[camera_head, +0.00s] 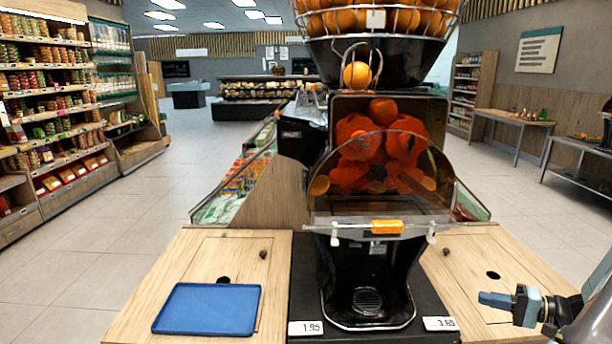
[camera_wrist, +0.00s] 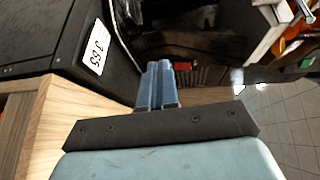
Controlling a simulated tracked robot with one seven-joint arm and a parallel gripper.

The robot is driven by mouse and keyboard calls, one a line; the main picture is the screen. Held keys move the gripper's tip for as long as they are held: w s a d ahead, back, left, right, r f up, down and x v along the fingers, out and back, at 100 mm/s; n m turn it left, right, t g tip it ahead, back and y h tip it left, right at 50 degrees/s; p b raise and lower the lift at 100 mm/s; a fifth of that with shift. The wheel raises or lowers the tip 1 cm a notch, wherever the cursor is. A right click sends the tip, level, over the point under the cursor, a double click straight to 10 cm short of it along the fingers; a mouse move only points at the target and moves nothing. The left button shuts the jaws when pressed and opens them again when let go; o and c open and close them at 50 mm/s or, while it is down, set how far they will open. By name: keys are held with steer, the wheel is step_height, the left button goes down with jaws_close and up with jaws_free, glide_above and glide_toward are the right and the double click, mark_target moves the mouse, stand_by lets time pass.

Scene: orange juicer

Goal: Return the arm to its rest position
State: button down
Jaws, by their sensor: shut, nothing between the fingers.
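My gripper (camera_head: 496,300) shows at the lower right in the head view, over the right wooden counter and to the right of the juicer. Its blue fingers are shut and hold nothing. In the wrist view the fingers (camera_wrist: 158,85) lie side by side and point toward the dark juicer base. The orange juicer (camera_head: 375,190) stands in the middle, with its clear cover over orange parts and a wire basket of oranges on top. The juicer's dark lower part also shows in the wrist view (camera_wrist: 185,30).
A blue tray (camera_head: 207,308) lies on the left wooden counter. Price tags (camera_head: 306,328) sit at the front of the black stand; one shows close in the wrist view (camera_wrist: 97,47). The right counter (camera_head: 490,255) is mostly bare. Stocked shelves (camera_head: 55,110) stand at the left.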

steer(key=s+a+r+n+g+h, duration=0.3)
steer(key=a+r+n+g+h, duration=0.35)
steer(key=a+r, duration=0.9)
steer(key=s+a+r+t+h, duration=0.2)
steer(key=s+a+r+h, duration=0.2)
steer(key=s+r, duration=0.2)
steer(key=s+a+r+t+h, duration=0.1)
steer(key=s+a+r+h, duration=0.3)
steer(key=s+r, duration=0.2)
step_height(320, 180, up, 3)
steer(key=shift+s+a+f+t, duration=0.15)
steer(key=shift+s+f+t, duration=0.05)
steer(key=shift+s+t, duration=0.15)
steer(key=shift+a, duration=0.15)
stand_by(0.5)
